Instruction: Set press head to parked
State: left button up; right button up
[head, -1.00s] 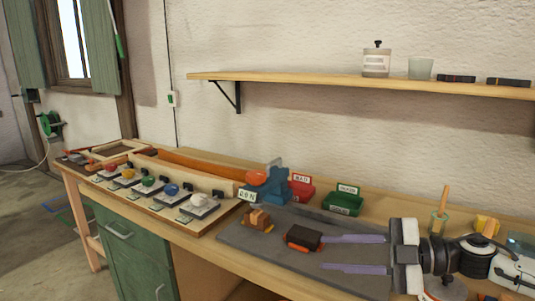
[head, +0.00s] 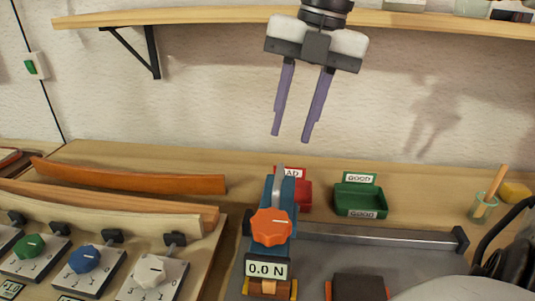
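The blue press (head: 290,190) stands on the bench with an orange lobed knob (head: 271,229) on its front. A grey upright piece shows at its top. Its display (head: 266,269) reads 0.0 N. A wooden block (head: 268,287) shows below the display, partly cut off by the frame edge. My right gripper (head: 291,137) hangs above and behind the press in the picture, fingers pointing down. Its two purple fingers are apart with nothing between them. My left gripper is not in view.
A red BAD bin (head: 305,190) sits partly hidden behind the press. A green GOOD bin (head: 360,199) stands right of it. Dials with green, blue and white knobs (head: 150,268) line the lower left. A shelf (head: 190,17) crosses the wall above.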

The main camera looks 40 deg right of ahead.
aim_at(280, 174)
jog(key=f, duration=0.5)
jog(key=w+a+f, duration=0.1)
jog(key=f, duration=0.2)
jog(key=shift+f, duration=0.15)
jog(key=shift+w, duration=0.1)
grip_shut()
